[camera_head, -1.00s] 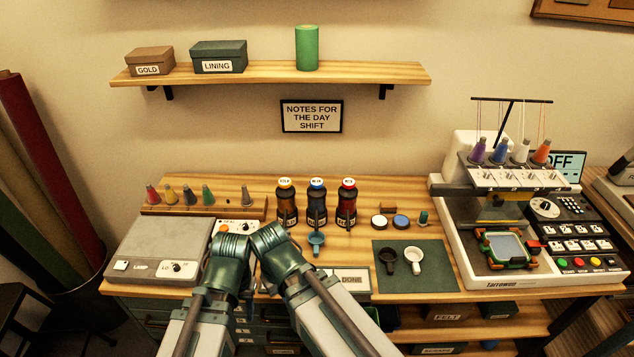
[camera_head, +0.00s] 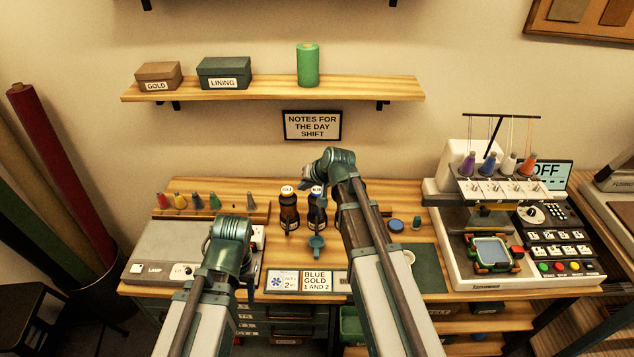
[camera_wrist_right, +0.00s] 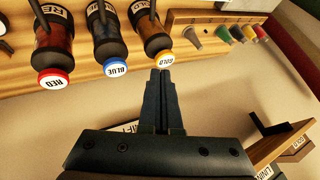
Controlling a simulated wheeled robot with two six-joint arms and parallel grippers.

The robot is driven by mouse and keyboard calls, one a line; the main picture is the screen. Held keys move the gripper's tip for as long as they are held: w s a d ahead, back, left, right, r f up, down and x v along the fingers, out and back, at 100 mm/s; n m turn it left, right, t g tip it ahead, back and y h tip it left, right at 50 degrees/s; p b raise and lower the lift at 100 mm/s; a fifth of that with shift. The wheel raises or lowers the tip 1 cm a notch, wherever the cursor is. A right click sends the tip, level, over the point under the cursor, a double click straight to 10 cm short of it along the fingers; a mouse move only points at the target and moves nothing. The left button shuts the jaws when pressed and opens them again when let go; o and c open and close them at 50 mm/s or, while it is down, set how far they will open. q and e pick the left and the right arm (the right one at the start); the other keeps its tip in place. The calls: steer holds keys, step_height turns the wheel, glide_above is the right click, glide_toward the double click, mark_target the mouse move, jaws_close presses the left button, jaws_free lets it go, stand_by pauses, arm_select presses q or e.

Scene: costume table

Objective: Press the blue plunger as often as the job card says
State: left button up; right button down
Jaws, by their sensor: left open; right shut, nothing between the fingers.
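The blue-labelled bottle (camera_head: 317,215) stands between the gold-labelled bottle (camera_head: 289,212) and the red one, which my right arm hides in the head view. In the right wrist view, the blue cap (camera_wrist_right: 115,68), gold cap (camera_wrist_right: 163,60) and red cap (camera_wrist_right: 54,79) show. My right gripper (camera_wrist_right: 164,76) is shut and empty, its tips close to the gold cap; contact cannot be told. In the head view, it (camera_head: 309,184) is above the bottles. The job card (camera_head: 317,281) reads "BLUE GOLD 1 AND 2"; a left panel (camera_head: 283,281) shows a blue flower and a "2". My left gripper (camera_head: 251,288) is open, low at the front.
The embroidery machine (camera_head: 485,245) fills the right side. A lamp box (camera_head: 165,252) stands left. The shelf (camera_head: 275,91) is above.

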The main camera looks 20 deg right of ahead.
step_height(320, 180, up, 4)
steer(key=m+t+p, duration=0.1)
steer(key=m+t, duration=0.1)
glide_above(315, 189)
steer(key=s, duration=0.2)
steer(key=shift+w+d+r, duration=0.15)
steer(key=shift+d+r, duration=0.05)
steer(key=shift+d, duration=0.2)
steer(key=shift+f, duration=0.1)
step_height(315, 189, down, 9)
steer(key=b, duration=0.8)
steer(key=shift+b, duration=0.35)
stand_by(0.8)
steer(key=shift+f, duration=0.25)
steer(key=shift+f+b, duration=0.8)
steer(key=shift+b, duration=0.3)
stand_by(0.7)
steer(key=shift+r, duration=0.1)
steer(key=shift+r+p, duration=1.15)
steer(key=shift+p, duration=0.1)
